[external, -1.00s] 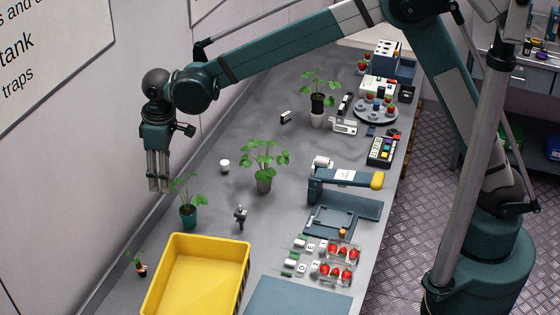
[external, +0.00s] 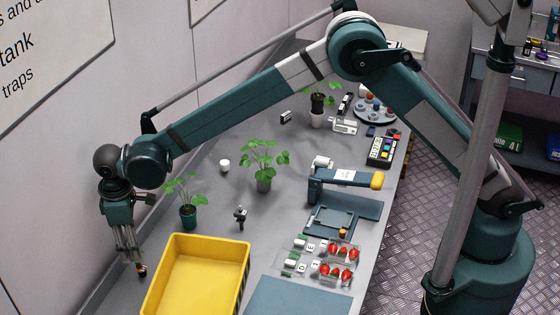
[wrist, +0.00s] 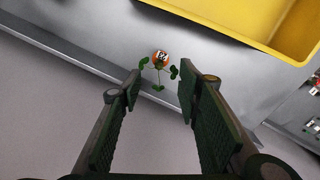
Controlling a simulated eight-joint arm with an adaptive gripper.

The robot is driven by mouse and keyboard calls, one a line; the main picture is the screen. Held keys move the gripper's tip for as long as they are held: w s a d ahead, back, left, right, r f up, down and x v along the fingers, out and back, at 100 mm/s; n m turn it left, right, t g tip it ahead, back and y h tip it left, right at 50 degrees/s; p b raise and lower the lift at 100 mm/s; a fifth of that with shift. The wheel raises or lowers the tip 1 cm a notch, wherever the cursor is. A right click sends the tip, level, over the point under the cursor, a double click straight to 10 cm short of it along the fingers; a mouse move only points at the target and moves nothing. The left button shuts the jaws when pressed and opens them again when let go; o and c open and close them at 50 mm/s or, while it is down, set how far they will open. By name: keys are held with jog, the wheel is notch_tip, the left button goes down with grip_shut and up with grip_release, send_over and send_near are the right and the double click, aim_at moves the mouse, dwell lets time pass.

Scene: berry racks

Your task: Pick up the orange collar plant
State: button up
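The orange collar plant is a small seedling with green leaves and an orange ring around a pale label with dark marks. In the wrist view the plant (wrist: 160,60) sits on the grey bench beyond my fingertips, in line with the gap between them. In the external view its pot (external: 141,270) shows just below my fingers, left of the yellow crate, and its leaves are mostly hidden by them. My gripper (external: 132,258) points down above the plant. In the wrist view my gripper (wrist: 161,84) is open, with nothing held between the pads.
The yellow crate (external: 181,240) stands close on the plant's right. The wall runs along the left of the bench. A larger potted plant (external: 264,184) and strawberry trays (external: 338,262) are further right.

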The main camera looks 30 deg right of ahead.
aim_at(137, 264)
jog(key=shift+f, duration=0.1)
jog(key=shift+f, duration=1.2)
jog(key=shift+f, duration=0.1)
jog(key=shift+f, duration=2.5)
jog(key=shift+c, duration=0.5)
jog(key=c, duration=0.7)
